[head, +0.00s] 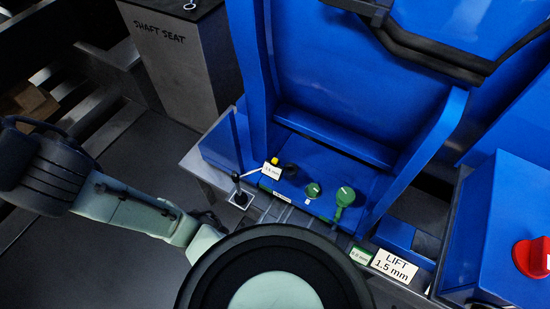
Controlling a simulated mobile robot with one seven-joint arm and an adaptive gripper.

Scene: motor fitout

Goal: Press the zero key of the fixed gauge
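A small gauge with a white readout (271,171) stands at the near left of the blue machine's base. Its digits are tiny and look like "1.5 mm". A yellow key (275,161) sits on top of it. A thin rod joins it to a dark upright post (238,190) on a pale square foot. A second readout in a green frame (361,256), seemingly "0.0 mm", lies lower right, beside the LIFT card. My arm comes in from the left and ends behind a large dark round part of mine. My gripper does not show.
The blue machine (330,60) rises behind the gauge. Two green knobs (345,197) (313,190) stand right of it. A card (396,265) reads "LIFT 1.5 mm". A red knob (531,258) is at far right. A grey "SHAFT SEAT" block (165,70) stands back left.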

